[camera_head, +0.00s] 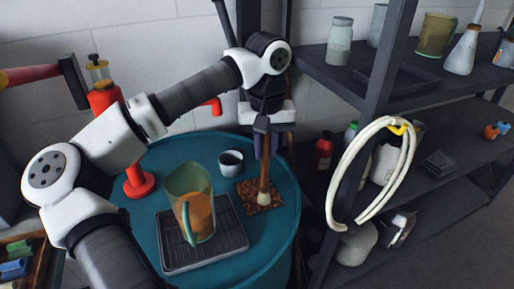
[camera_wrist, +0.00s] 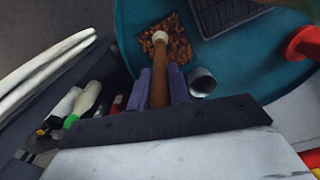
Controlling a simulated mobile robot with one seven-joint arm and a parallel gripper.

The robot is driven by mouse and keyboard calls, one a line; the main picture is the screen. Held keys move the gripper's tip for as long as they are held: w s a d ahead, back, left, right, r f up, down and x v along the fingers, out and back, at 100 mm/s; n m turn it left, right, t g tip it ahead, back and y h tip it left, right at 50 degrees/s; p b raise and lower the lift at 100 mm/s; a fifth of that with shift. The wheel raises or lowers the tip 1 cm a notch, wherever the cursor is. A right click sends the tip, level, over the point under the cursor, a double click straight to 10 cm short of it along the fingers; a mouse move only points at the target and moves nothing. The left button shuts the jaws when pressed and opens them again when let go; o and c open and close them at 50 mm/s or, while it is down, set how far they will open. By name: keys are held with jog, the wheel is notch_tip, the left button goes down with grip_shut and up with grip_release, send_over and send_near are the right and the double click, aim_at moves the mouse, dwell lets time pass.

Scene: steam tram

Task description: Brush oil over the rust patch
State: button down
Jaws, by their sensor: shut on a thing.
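My gripper (camera_head: 265,150) is shut on the wooden handle of a brush (camera_head: 264,184), which points down with its pale bristle tip lowest. The rust patch (camera_head: 252,202) is a mottled brown square on the teal round top. The brush tip is over the patch and looks very close to it or touching; I cannot tell which. In the wrist view the brush (camera_wrist: 158,80) runs from my gripper (camera_wrist: 160,92) to the rust patch (camera_wrist: 180,48). A small dark-filled cup (camera_head: 231,161) stands left of the patch. A clear pitcher of amber liquid (camera_head: 194,212) stands on a black tray.
The black tray (camera_head: 226,246) lies left of the patch on the teal drum top (camera_head: 283,212). A red pump-like fixture (camera_head: 139,182) stands at the left edge. Dark shelves (camera_head: 440,95) with jars and bottles are at right, with a white hose coil (camera_head: 343,200) hanging from a post.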

jog(key=shift+w+d+p, duration=0.55)
jog(key=shift+w+d, duration=1.15)
jog(key=shift+d, duration=0.35)
jog(key=shift+s+a+b, duration=0.55)
jog(key=shift+s+a, duration=0.15)
jog(key=shift+a, duration=4.65)
jog(key=shift+w+d+p, duration=1.25)
jog(key=shift+w+d, duration=1.25)
jog(key=shift+d, duration=2.25)
jog(key=s+a+b, duration=0.1)
jog(key=s+a, duration=0.2)
jog(key=a, duration=0.7)
jog(key=shift+s, duration=0.15)
